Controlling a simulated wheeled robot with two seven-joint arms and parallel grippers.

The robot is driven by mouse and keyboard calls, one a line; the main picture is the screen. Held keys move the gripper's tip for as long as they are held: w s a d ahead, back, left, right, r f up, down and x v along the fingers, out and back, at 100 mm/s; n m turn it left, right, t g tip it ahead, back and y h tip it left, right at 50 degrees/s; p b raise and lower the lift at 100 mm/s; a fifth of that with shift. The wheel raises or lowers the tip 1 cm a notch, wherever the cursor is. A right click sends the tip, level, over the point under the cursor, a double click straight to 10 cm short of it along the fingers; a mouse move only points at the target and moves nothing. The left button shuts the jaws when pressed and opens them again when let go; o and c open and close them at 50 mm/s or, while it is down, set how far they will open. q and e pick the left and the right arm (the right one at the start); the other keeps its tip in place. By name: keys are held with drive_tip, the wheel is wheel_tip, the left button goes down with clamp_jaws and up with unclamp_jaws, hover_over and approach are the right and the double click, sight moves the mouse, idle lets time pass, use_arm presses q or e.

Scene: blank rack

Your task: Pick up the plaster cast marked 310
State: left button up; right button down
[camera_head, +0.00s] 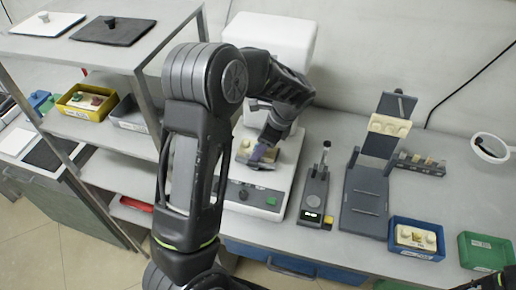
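Several pale plaster casts (415,237) sit in the blue box at the right of the bench. Another pale cast-like piece (389,125) rests high on the dark grey stand (363,205). No number is legible on any of them, so I cannot tell which is marked 310. My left gripper (262,156) points down over the white device with a green button (272,200), far left of the blue box. A small purple patch and a tan-grey piece show at its fingertips; whether it grips anything is unclear. My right gripper is not seen; only dark arm parts show at the bottom right.
A green box (484,252) stands right of the blue box (417,253). A small dark instrument (314,196), a block rack (420,164) and a white bowl (489,148) stand on the bench. A metal shelf (120,62) with a yellow bin (87,101) stands left.

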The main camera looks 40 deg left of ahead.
use_arm(q)
drive_tip(key=shift+c, duration=0.6)
clamp_jaws()
idle(0.4)
drive_tip(key=shift+r, duration=0.1)
drive_tip(key=shift+r+b, duration=0.1)
drive_tip(key=shift+b, duration=0.25)
drive_tip(key=shift+s+r, duration=0.15)
drive_tip(key=shift+r, duration=0.2)
wheel_tip(320, 180, up, 6)
drive_tip(key=shift+b, duration=0.8)
drive_tip(key=s+d+b, duration=0.2)
drive_tip(key=s+d, duration=0.1)
drive_tip(key=s, duration=0.6)
drive_tip(key=s+d+b, duration=0.2)
drive_tip(key=s+d, duration=0.1)
drive_tip(key=s, duration=0.6)
drive_tip(key=shift+s+d, duration=0.3)
